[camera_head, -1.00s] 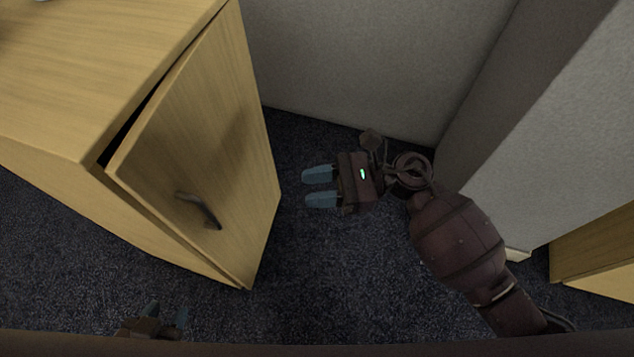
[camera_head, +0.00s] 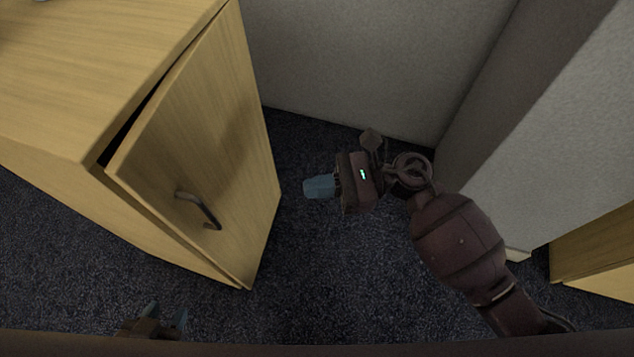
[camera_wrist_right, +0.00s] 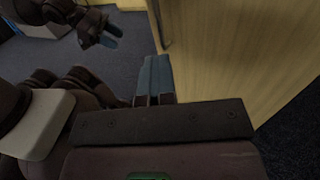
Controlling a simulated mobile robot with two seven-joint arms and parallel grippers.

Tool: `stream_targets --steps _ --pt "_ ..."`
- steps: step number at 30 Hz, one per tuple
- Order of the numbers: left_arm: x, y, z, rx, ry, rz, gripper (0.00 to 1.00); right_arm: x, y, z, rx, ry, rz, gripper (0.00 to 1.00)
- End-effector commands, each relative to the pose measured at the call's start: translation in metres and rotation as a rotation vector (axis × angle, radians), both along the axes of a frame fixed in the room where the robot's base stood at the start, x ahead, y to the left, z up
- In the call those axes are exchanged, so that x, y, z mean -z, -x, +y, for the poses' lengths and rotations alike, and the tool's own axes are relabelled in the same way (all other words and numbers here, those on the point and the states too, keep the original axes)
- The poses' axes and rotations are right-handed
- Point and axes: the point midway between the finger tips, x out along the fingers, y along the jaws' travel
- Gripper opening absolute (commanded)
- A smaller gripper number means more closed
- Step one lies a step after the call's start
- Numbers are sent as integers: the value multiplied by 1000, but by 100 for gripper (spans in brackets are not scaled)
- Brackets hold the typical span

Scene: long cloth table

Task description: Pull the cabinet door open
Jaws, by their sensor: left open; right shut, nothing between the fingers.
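The wooden cabinet (camera_head: 70,80) stands at the left of the head view. Its door (camera_head: 215,135) is ajar, with a dark gap along its top left edge. A dark bar handle (camera_head: 203,210) is on the door's face. My right gripper (camera_head: 306,188) is shut and empty, to the right of the door and apart from it. In the right wrist view its blue fingers (camera_wrist_right: 155,75) are together, beside the door (camera_wrist_right: 225,50) and near the handle (camera_wrist_right: 160,25) in the picture. My left gripper (camera_head: 168,312) is open at the bottom edge, below the door, touching nothing visible.
A grey partition wall (camera_head: 350,65) stands behind, with another grey panel (camera_head: 560,140) at the right. A second wooden unit (camera_head: 600,250) shows at the right edge. Dark carpet (camera_head: 320,275) between the door and my right arm is clear.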

Motion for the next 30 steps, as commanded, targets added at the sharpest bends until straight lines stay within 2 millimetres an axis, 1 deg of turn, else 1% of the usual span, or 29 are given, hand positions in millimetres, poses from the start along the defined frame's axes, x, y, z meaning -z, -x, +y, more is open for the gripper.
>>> stream_targets --steps 25,30 --pt "0 0 0 0 0 0 43 0 0 0 0 0 0 1" --pt "0 0 0 0 0 -1 43 0 0 0 0 0 0 27"
